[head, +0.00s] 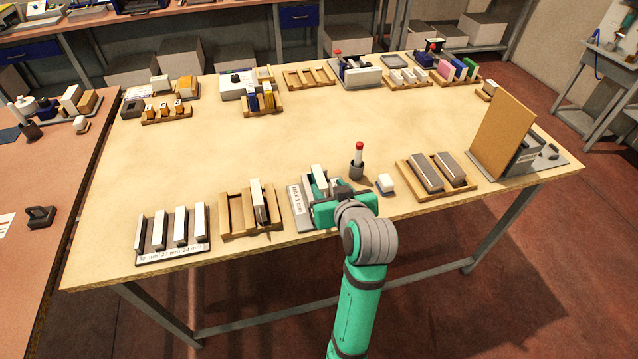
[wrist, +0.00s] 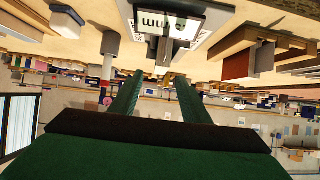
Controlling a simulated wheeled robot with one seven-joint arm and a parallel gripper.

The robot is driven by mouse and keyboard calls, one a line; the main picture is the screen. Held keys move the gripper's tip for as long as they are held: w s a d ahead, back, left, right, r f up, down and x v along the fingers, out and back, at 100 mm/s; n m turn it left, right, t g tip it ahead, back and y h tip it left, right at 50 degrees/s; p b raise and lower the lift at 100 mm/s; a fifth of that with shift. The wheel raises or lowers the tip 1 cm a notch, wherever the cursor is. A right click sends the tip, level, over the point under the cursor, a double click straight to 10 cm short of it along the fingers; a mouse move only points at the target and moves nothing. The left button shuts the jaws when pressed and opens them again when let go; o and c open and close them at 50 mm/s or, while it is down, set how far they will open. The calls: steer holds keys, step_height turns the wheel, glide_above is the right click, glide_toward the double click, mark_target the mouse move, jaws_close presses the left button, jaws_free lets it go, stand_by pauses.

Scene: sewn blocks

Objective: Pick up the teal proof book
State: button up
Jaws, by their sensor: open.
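I cannot pick out a clearly teal book apart from my own green gripper parts. A white-topped block (head: 319,172) stands at the grey gauge plate (head: 297,207) marked in mm, at the table's front middle. My gripper (head: 319,188) is over that plate, partly hiding what stands there. In the wrist view, my two green fingers (wrist: 160,76) are apart, with a pale block face (wrist: 163,50) beyond their tips by the plate (wrist: 212,22). Whether the fingers straddle it is unclear. A green-covered block (head: 470,64) stands in the back right rack.
A wooden rack (head: 226,217) with a white block is left of my gripper. A dark cup (head: 356,170) with a red-topped stick and a white piece (head: 385,183) are close on the right. An upright brown board (head: 500,135) stands far right. The table's middle is clear.

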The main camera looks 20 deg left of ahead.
mark_target(320, 177)
steer(key=x, duration=0.3)
steer(key=shift+w+a+f, duration=0.1)
steer(key=shift+w+f, duration=0.05)
steer(key=shift+w, duration=0.05)
steer(key=shift+a+r+x, duration=0.1)
steer(key=shift+r+x, duration=0.05)
steer(key=shift+x, duration=1.25)
steer(key=shift+a+r+x, duration=0.1)
steer(key=shift+x, duration=1.3)
steer(key=shift+c, duration=0.3)
jaws_close()
